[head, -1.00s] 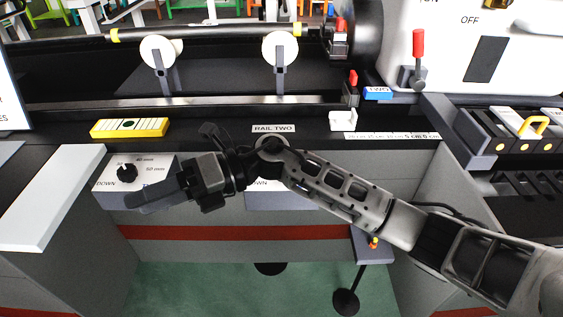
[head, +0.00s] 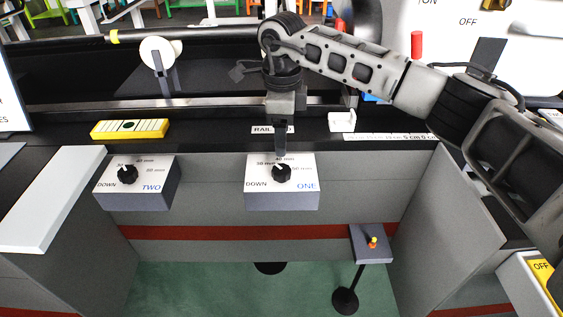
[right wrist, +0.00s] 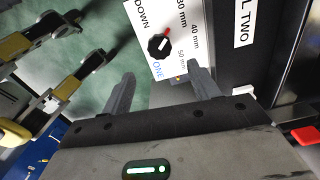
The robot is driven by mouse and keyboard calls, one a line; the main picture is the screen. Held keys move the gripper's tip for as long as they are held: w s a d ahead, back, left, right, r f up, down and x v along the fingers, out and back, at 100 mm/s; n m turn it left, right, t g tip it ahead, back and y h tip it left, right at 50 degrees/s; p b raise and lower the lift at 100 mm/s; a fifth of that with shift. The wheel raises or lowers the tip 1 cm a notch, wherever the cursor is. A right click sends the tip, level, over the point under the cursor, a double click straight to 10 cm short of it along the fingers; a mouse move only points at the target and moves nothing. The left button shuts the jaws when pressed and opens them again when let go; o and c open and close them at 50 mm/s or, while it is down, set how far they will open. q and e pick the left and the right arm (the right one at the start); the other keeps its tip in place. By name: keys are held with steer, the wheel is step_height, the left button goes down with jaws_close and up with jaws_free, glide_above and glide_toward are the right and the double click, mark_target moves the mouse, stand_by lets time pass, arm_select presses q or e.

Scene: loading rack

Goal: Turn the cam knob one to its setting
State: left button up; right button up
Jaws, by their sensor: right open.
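Cam knob one (head: 281,173) is a black round knob on a white sloped panel (head: 256,200) marked DOWN, 30 mm, 40 mm, 50 mm and ONE. It also shows in the right wrist view (right wrist: 160,46), with a red and white mark that appears to point toward 30 mm. My right gripper (head: 280,152) points down just above and behind the knob in the head view. In the right wrist view, its open fingers (right wrist: 161,78) are spread with nothing between them, and the knob lies beyond their tips. My left gripper is out of view.
A similar knob (head: 128,174) on a panel marked TWO stands to the left. A yellow block (head: 130,128) and a white bracket (head: 342,121) sit on the black ledge. A small stand (head: 371,246) with a red and yellow button is lower right.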

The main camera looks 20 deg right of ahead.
mark_target(281, 169)
step_height(281, 169, down, 9)
steer(key=shift+f+p, duration=0.1)
steer(key=shift+p, duration=0.35)
steer(key=c, duration=1)
